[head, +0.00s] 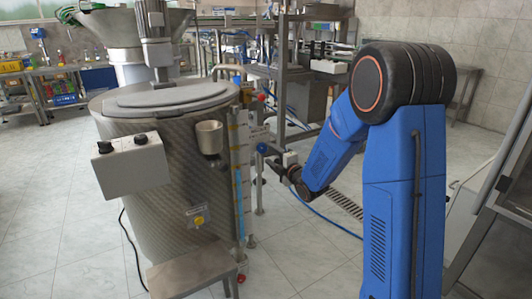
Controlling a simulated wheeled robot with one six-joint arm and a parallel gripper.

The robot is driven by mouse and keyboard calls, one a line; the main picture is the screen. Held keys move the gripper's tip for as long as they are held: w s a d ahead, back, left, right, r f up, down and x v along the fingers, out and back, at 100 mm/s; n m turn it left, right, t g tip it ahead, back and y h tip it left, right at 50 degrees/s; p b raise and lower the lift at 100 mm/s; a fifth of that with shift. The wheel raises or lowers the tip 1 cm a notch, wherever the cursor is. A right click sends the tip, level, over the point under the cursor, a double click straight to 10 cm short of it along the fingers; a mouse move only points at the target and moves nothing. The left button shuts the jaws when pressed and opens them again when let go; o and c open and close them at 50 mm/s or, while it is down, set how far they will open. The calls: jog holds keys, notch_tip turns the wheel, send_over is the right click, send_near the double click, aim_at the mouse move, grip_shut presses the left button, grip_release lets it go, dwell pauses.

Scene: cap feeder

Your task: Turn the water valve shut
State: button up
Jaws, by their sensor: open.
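A blue round knob (262,148) shows beside the upright sight tube on the right side of the steel tank; it looks like the water valve's handle. A red knob (262,97) sits higher up, and another red knob (240,278) is low near the floor. My gripper (279,161) is open, close to the right of the blue knob. It is small and dark in this view, and I cannot tell whether it touches the handle. The valve body is partly hidden behind my gripper and wrist.
The quilted steel tank (165,200) has a control box (131,165) and a small cup (209,137) on its side. A steel step (192,272) stands in front. A blue hose (325,217) and a floor drain (345,202) lie on the right. A glass-panelled frame (500,220) stands far right.

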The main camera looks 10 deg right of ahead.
jog(key=v, duration=1.2)
jog(key=shift+s, duration=0.4)
jog(key=shift+d, duration=0.1)
jog(key=s+d+r+m+g+h, duration=0.1)
jog(key=s+d+m+g+h, duration=0.15)
jog(key=s+m, duration=0.4)
jog(key=s+d+r+m+g+h, duration=0.2)
jog(key=s+m+g+h, duration=0.15)
jog(key=s+m, duration=0.3)
jog(key=s+a+m+g, duration=0.3)
jog(key=s+m+g, duration=0.3)
jog(key=s, duration=2)
jog(key=m, duration=0.2)
jog(key=shift+f+m, duration=0.35)
jog(key=shift+m, duration=0.05)
jog(key=shift+s, duration=0.1)
